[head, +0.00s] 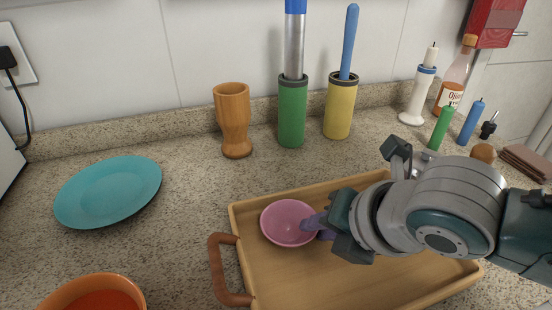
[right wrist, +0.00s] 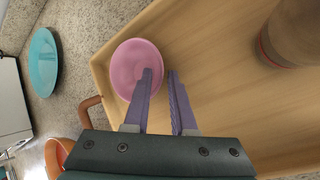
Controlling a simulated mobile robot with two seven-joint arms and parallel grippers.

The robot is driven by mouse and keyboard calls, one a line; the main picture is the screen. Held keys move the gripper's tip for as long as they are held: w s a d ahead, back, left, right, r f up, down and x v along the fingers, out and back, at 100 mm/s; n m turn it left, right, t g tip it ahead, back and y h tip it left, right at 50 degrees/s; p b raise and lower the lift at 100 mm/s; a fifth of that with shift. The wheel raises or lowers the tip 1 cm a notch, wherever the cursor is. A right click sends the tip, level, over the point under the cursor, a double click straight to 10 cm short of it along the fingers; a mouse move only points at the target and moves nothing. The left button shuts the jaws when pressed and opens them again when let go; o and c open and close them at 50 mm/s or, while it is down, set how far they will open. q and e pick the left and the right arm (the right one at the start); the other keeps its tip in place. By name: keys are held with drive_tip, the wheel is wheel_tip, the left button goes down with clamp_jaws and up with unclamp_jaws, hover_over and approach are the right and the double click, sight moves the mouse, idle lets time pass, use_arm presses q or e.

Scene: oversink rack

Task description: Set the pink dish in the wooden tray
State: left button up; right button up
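The pink dish (head: 287,222) sits upright in the left back corner of the wooden tray (head: 290,285), appearing to rest on its floor. My right gripper (head: 318,226) is at the dish's right side. In the right wrist view, my right gripper (right wrist: 160,75) has its two purple fingers apart. One finger is over the inside of the pink dish (right wrist: 130,68), the other outside its rim, above the wooden tray (right wrist: 220,90). A gap shows between the fingers and the rim. My right arm hides the tray's right part. My left gripper is not in view.
A teal plate (head: 108,191) lies left of the tray, and an orange bowl (head: 95,292) is at the front left. A wooden cup (head: 234,120), a green holder (head: 292,112) and a yellow holder (head: 340,107) stand behind. A brown cylindrical object (right wrist: 295,35) stands by the right wrist.

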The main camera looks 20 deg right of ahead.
drive_tip(key=shift+o, duration=0.9)
drive_tip(key=shift+r, duration=0.2)
drive_tip(key=p+v, duration=0.3)
drive_tip(key=v, duration=0.7)
drive_tip(key=s+d+m+g+h, duration=0.1)
drive_tip(key=s+m, duration=0.6)
drive_tip(key=m, duration=0.6)
drive_tip(key=s+d+m+g, duration=0.1)
drive_tip(key=s+m, duration=0.6)
drive_tip(key=m, duration=0.7)
drive_tip(key=shift+d+r+g+h, duration=0.25)
drive_tip(key=shift+g+h, duration=0.15)
drive_tip(key=shift+g, duration=0.4)
drive_tip(key=shift+a, duration=0.1)
